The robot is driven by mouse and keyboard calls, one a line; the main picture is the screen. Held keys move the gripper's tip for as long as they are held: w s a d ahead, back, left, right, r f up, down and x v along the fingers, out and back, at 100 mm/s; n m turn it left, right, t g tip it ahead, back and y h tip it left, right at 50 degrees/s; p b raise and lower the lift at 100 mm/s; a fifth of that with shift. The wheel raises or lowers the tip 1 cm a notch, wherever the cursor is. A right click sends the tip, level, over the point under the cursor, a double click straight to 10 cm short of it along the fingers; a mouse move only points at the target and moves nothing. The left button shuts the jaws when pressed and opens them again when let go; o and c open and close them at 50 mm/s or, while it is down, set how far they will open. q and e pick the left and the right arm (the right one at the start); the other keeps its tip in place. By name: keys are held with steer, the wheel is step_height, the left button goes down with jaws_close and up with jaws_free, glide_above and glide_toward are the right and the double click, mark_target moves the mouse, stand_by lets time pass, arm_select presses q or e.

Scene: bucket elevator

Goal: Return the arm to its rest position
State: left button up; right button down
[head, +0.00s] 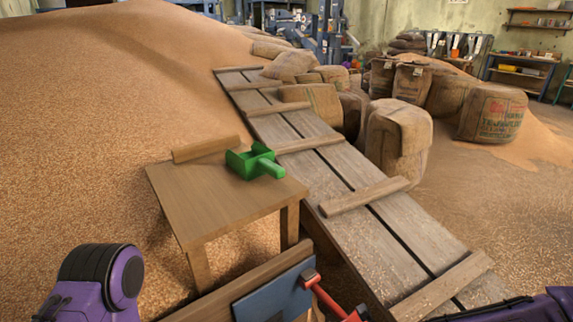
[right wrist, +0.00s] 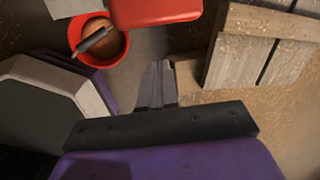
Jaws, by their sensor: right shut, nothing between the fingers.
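My right gripper (right wrist: 157,88) shows in the right wrist view with its fingers together and nothing between them. It hangs over the floor, apart from the red things above it in the picture. In the head view only a purple part of my right arm (head: 535,306) shows at the lower right corner; the gripper itself is out of that view. A purple and black part of my left arm (head: 100,285) shows at the lower left. My left gripper is not in view.
A wooden table (head: 215,205) bears a green scoop (head: 255,162). A plank ramp (head: 320,165) runs beside it, near grain sacks (head: 397,138). A grain heap (head: 110,90) fills the left. A red bucket (right wrist: 85,50) and a red object (right wrist: 155,10) lie near my right gripper.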

steer(key=s+d+f+n+h, duration=0.1)
steer(key=s+d+f+n, duration=0.4)
steer(key=s+n, duration=0.45)
steer(key=s+d+f+n+h, duration=0.2)
steer(key=s+d+f+n, duration=0.2)
steer(key=s+f+n, duration=0.5)
step_height(320, 180, up, 20)
steer(key=n+g+p, duration=0.1)
steer(key=n+p, duration=0.1)
steer(key=p, duration=1.5)
steer(key=shift+w+n+p, duration=0.3)
steer(key=shift+w+n, duration=0.05)
